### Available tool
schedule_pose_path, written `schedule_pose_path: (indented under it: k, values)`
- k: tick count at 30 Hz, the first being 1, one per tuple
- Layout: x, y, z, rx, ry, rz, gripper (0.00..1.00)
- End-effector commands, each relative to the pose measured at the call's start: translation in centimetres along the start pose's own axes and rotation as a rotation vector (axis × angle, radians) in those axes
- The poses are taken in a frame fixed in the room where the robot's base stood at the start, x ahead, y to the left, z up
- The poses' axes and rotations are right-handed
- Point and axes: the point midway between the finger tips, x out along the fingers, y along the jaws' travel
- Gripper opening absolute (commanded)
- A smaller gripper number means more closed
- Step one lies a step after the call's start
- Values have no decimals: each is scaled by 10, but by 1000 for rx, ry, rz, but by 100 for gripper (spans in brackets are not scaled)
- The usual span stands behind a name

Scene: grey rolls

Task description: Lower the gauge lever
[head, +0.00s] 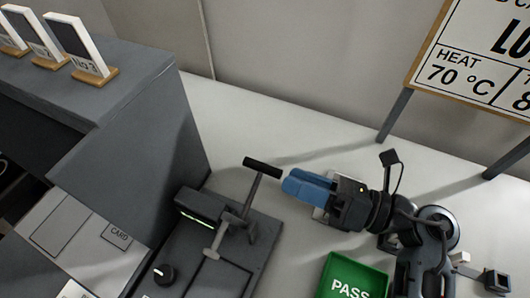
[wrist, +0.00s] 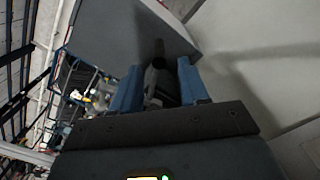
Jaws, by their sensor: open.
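The gauge lever (head: 251,192) is a grey rod with a black cross handle (head: 263,167) at its top. It stands raised above the dark gauge machine (head: 230,254). My gripper (head: 293,184) has blue fingers and is just right of the handle, pointing left towards it. In the wrist view, my gripper (wrist: 159,76) is open, with a gap between the fingers. The dark round end of the handle (wrist: 158,62) shows in that gap, near the fingertips. I cannot tell whether a finger touches it.
A green PASS tray (head: 350,277) lies right of the machine, below my arm. A grey cabinet (head: 135,150) with several small framed displays stands at the left. A black knob (head: 164,273) sits on the machine's front. A sign (head: 475,60) on legs stands at upper right.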

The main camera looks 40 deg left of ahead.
Motion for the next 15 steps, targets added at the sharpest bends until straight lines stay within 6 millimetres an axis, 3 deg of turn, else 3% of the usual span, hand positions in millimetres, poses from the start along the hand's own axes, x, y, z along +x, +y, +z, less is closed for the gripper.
schedule_pose_path:
  k: [15]
  values:
    - [68,0,-1,-1,2,2,44]
